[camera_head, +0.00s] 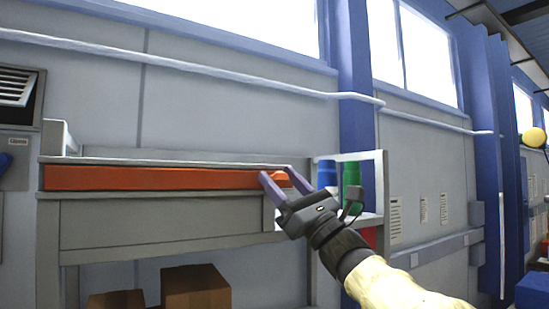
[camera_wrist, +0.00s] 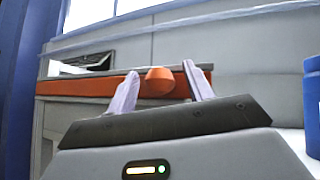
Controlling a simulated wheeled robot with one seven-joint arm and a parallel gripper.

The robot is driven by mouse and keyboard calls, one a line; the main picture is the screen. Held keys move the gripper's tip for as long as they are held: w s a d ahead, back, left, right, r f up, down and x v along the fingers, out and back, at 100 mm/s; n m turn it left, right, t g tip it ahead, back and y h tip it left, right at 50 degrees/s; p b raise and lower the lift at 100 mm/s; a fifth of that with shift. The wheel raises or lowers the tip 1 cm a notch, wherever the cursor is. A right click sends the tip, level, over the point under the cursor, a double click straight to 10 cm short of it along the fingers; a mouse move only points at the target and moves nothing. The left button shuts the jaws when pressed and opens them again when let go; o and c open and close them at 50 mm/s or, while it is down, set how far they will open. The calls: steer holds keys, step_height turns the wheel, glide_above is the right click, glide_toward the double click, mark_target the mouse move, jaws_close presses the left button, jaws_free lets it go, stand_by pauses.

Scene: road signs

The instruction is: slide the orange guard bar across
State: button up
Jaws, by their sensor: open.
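The orange guard bar (camera_head: 150,178) lies level along the front of a grey bench or rack in the head view. Its right end has an orange knob (camera_wrist: 160,82), which shows in the wrist view between my two fingers. My gripper (camera_head: 275,178) is open at the right end of the bar, with one purple-grey finger on each side of the knob. In the wrist view my gripper (camera_wrist: 160,88) has a gap on both sides of the knob. I cannot tell whether a finger touches it.
Blue and green cylinders (camera_head: 352,180) stand on a shelf right of the bar. Cardboard boxes (camera_head: 196,288) sit under the bench. A blue post (camera_head: 356,120) rises behind my gripper. A dark vent box (camera_head: 18,96) is on the far left wall.

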steer(key=shift+p+x, duration=0.7)
steer(key=shift+x, duration=0.6)
steer(key=shift+c, duration=0.2)
jaws_close()
